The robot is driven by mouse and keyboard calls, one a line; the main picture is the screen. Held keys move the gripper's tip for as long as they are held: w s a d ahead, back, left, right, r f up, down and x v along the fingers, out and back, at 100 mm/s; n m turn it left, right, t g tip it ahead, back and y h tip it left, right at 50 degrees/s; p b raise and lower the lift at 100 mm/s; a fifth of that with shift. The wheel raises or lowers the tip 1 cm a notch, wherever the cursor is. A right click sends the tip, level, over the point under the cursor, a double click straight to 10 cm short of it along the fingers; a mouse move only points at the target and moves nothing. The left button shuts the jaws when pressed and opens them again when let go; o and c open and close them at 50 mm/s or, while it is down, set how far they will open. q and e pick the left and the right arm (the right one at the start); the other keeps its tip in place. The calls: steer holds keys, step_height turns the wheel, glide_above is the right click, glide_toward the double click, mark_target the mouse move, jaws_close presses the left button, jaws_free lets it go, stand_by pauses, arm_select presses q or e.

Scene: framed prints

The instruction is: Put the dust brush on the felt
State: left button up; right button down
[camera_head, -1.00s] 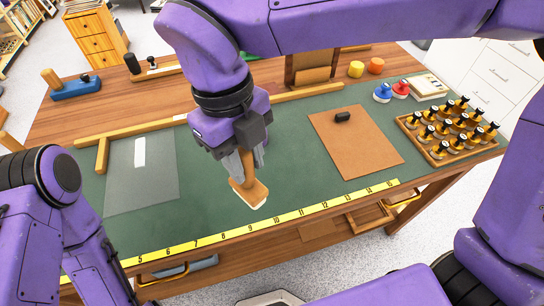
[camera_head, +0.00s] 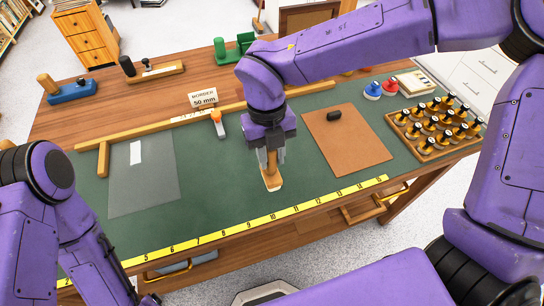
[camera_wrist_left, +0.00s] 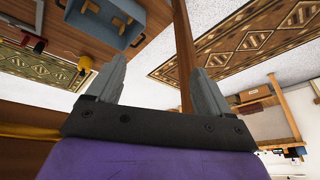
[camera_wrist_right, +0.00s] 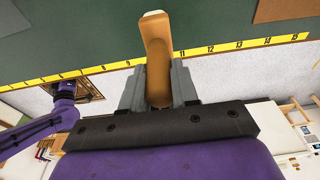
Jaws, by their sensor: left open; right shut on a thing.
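The dust brush (camera_head: 271,182) has a wooden handle and a pale head. I cannot tell whether the head touches the felt. My left gripper (camera_wrist_left: 157,75) is open and empty in the left wrist view; in the head view its fingers are not clear at the lower left.
A yellow ruler (camera_head: 245,227) runs along the front edge. A brown board (camera_head: 350,150) with a black block (camera_head: 334,116) lies right of the brush, a grey sheet (camera_head: 150,185) left. A rack of several black-topped pieces (camera_head: 400,120) stands far right. Felt around the brush is clear.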

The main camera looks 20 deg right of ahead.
mark_target(272, 164)
steer(key=f, duration=0.3)
steer(key=shift+w+d+f, duration=0.15)
steer(key=shift+d+f, duration=0.05)
steer(key=shift+f, duration=0.1)
steer(key=shift+f, duration=0.1)
steer(key=shift+f, duration=0.1)
steer(key=c, duration=0.8)
jaws_free()
steer(key=shift+c, duration=0.2)
steer(key=shift+r, duration=0.35)
step_height(272, 164, up, 12)
steer(key=w+b, duration=0.1)
steer(key=w, duration=0.1)
steer(key=shift+f, duration=0.2)
